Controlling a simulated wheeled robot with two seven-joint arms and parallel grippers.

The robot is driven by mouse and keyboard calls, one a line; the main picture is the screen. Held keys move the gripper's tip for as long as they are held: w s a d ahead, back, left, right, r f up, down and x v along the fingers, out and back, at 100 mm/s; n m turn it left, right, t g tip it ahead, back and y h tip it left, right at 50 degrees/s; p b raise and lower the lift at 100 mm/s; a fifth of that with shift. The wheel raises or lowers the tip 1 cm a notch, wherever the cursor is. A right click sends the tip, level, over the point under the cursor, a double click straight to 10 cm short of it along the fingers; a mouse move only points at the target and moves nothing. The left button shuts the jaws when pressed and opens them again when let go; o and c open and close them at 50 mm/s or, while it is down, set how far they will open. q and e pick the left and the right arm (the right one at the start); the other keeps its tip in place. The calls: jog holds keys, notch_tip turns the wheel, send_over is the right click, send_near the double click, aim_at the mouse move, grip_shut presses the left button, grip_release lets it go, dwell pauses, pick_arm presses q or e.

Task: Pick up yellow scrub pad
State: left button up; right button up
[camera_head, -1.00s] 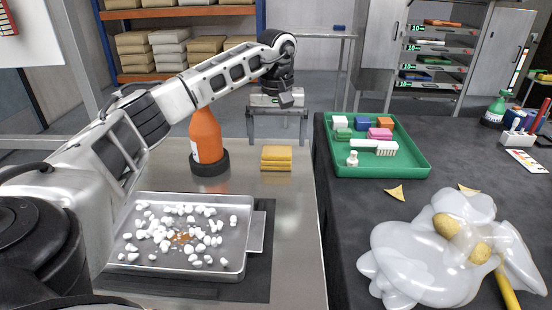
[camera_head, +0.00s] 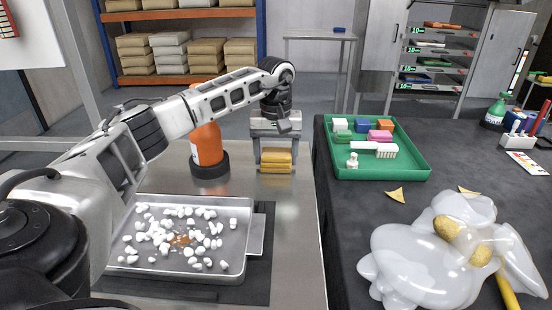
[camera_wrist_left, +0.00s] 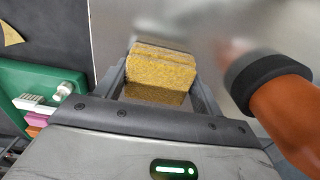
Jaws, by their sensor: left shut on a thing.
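The yellow scrub pads (camera_head: 277,157) are stacked on the metal table, behind the tray. My left gripper (camera_head: 276,166) reaches down over them, with one finger at each side. In the left wrist view, the yellow scrub pad (camera_wrist_left: 157,93) sits between the two fingers (camera_wrist_left: 158,88), and the gripper is shut on it. Layers of the stack show as edges there; I cannot tell how many are between the fingers. The pad looks level with the stack, not clearly lifted. My right gripper is not in view.
An orange bottle (camera_head: 207,142) with a dark base stands just left of the pads. A metal tray (camera_head: 254,233) with white pieces lies in front. A green tray (camera_head: 398,168) with small blocks and a brush is on the dark table to the right.

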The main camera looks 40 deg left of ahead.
aim_at(276, 152)
pick_arm(q)
jog(key=shift+r, duration=0.5)
notch_tip(276, 152, up, 2)
jog(key=shift+r, duration=0.1)
jog(key=s+d+r, duration=0.4)
jog(key=s+r, duration=0.6)
jog(key=s, duration=0.3)
jog(key=shift+s, duration=0.25)
